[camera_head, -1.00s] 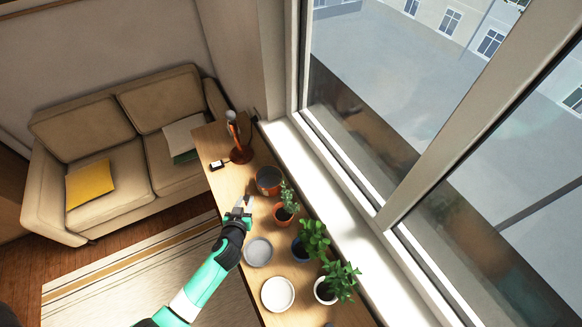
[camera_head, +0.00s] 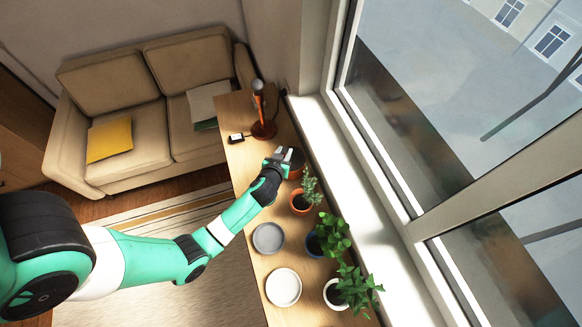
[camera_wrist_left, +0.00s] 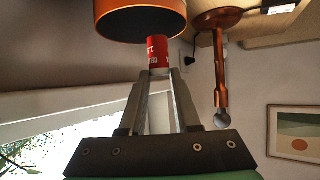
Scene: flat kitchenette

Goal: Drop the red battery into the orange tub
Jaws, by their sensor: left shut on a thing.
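My left gripper (camera_head: 283,154) is at the orange tub (camera_head: 296,174) on the wooden table and hides much of it in the head view. In the left wrist view, which is upside down, the gripper (camera_wrist_left: 158,76) is shut on the red battery (camera_wrist_left: 157,50). The battery sticks out from the fingertips towards the orange tub (camera_wrist_left: 150,24), and its end overlaps the tub's rim. I cannot tell whether it touches the rim. In the head view the battery is hidden or too small to see. My right gripper is not in view.
An orange lamp (camera_head: 263,128) stands beyond the tub, with a small black-and-white device (camera_head: 236,137) beside it. Potted plants (camera_head: 304,200) line the window side. A grey plate (camera_head: 268,238) and a white plate (camera_head: 283,287) lie nearer. The window closes off the right.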

